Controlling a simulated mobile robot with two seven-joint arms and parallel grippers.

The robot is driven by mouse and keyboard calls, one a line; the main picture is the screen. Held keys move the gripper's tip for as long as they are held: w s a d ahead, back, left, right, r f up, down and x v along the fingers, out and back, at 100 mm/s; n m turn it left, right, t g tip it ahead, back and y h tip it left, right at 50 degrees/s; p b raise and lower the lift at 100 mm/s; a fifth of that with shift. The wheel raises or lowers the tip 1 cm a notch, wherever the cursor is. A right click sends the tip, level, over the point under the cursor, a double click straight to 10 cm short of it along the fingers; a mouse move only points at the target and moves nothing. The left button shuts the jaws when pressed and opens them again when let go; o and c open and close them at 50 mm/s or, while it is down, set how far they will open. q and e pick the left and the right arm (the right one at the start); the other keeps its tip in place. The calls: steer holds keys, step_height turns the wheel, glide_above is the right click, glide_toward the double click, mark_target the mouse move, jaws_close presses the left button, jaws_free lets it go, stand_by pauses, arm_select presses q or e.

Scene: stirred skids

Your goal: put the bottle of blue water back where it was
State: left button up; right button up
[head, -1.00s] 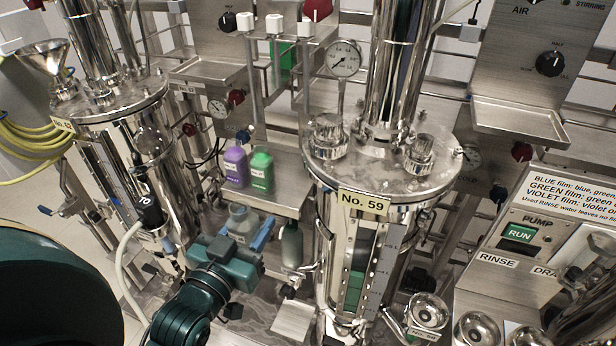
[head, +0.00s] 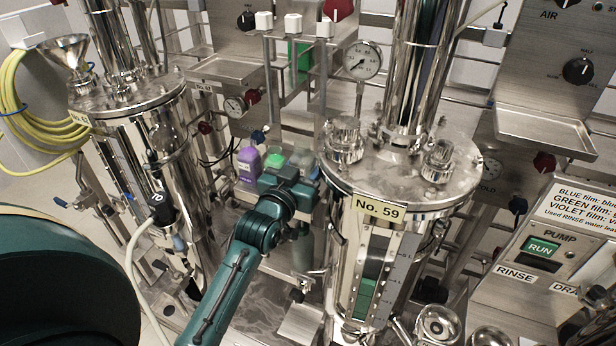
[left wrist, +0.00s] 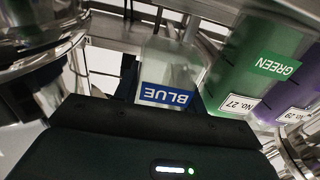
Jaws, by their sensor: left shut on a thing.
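My left gripper (head: 298,173) is at the shelf between the two steel vessels. It is shut on the pale, clear bottle with the BLUE label; this bottle (left wrist: 172,62) stands out between the dark fingers in the left wrist view. In the head view its pale top (head: 301,157) shows just right of the green bottle (head: 274,160). The green bottle (left wrist: 252,65) and the violet bottle (left wrist: 300,95) are beside it in the left wrist view. The violet bottle (head: 248,163) is at the shelf's left. I cannot tell whether the held bottle's base touches the shelf. My right gripper is out of view.
The No. 59 vessel (head: 370,245) stands close right of my gripper. Another vessel (head: 135,145) with a white hose is at left. A rack with white caps (head: 293,24) rises behind the bottles. The pump panel (head: 535,245) is at far right.

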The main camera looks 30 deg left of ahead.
arm_select(q)
steer(key=shift+w+r, duration=0.1)
steer(key=shift+w, duration=0.2)
steer(key=f, duration=0.1)
steer(key=f+b, duration=0.1)
steer(key=f, duration=0.1)
steer(key=shift+w+f, duration=0.2)
steer(key=shift+f, duration=0.15)
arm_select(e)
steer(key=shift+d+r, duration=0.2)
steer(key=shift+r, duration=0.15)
arm_select(q)
steer(key=o, duration=0.8)
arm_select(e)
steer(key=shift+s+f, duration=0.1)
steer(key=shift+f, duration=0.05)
